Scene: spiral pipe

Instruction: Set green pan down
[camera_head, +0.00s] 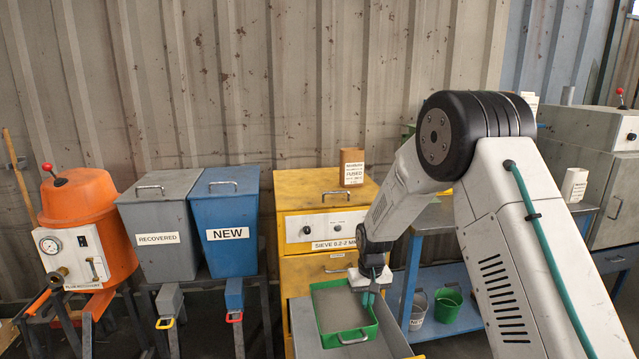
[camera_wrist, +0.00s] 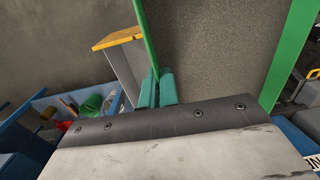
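The green pan (camera_head: 355,338) is a rectangular tray with a green rim and handle, filled with grey material. In the head view it is level, in front of the yellow sieve cabinet (camera_head: 300,220), over a grey surface (camera_head: 392,343). I cannot tell if it touches that surface. My gripper (camera_head: 374,280) is at the pan's right back edge. In the wrist view its teal fingers (camera_wrist: 156,88) are closed on either side of the pan's thin green wall, and the grey contents fill the view beyond.
A grey RECOVERED bin (camera_head: 158,225) and a blue NEW bin (camera_head: 228,222) stand left of the cabinet. An orange machine (camera_head: 85,225) is at far left. A blue bench (camera_head: 420,290) at right holds a green bucket (camera_head: 447,304). A small brown box (camera_head: 352,167) stands on the cabinet.

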